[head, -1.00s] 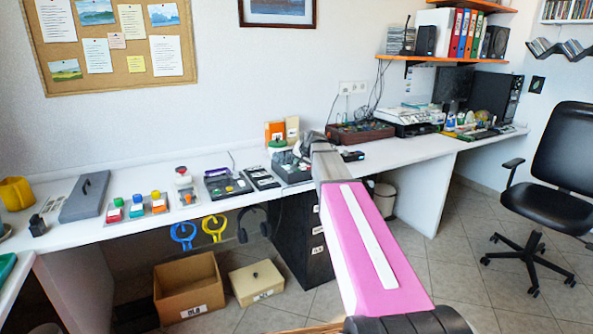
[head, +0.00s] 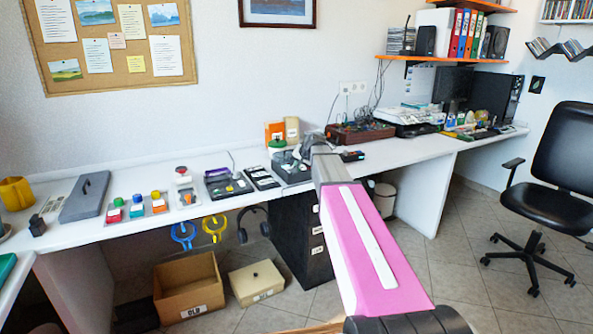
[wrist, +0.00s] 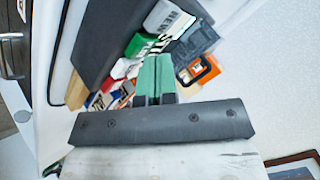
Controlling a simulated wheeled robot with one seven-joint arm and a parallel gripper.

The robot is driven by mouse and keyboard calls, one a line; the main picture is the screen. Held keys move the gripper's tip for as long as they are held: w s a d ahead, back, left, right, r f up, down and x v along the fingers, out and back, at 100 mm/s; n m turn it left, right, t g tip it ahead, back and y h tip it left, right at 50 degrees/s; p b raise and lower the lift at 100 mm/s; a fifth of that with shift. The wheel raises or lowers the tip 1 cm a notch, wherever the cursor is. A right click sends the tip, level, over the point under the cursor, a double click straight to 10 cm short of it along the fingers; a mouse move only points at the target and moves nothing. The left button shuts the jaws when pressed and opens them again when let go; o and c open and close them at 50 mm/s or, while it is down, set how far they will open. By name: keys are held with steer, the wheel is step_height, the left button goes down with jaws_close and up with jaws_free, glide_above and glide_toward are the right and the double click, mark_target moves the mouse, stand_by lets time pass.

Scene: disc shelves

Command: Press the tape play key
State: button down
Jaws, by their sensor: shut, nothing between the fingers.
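In the wrist view, the green fingers of my gripper (wrist: 152,62) are together with nothing between them. Just past their tips is a row of lettered keys: a green key (wrist: 136,45) and white keys (wrist: 168,19) with dark lettering, partly cut off or covered. I cannot read a play label for certain. In the head view, a dark machine (head: 290,170) on the desk lies by the end of my arm, and my gripper is mostly hidden behind my arm there. I cannot tell whether the fingertips touch a key.
Other devices on the desk include a black panel (head: 228,184), a flat dark unit (head: 262,177), red, green and blue button boxes (head: 137,208) and a grey case (head: 85,197). Orange and cream boxes (head: 275,131) stand behind. An orange-framed object (wrist: 198,72) is right of the fingers.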

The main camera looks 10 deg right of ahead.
steer(key=shift+f, duration=0.25)
steer(key=shift+r, duration=0.1)
stand_by(0.5)
steer(key=shift+r, duration=0.7)
steer(key=shift+r, duration=0.15)
steer(key=shift+r, duration=2.35)
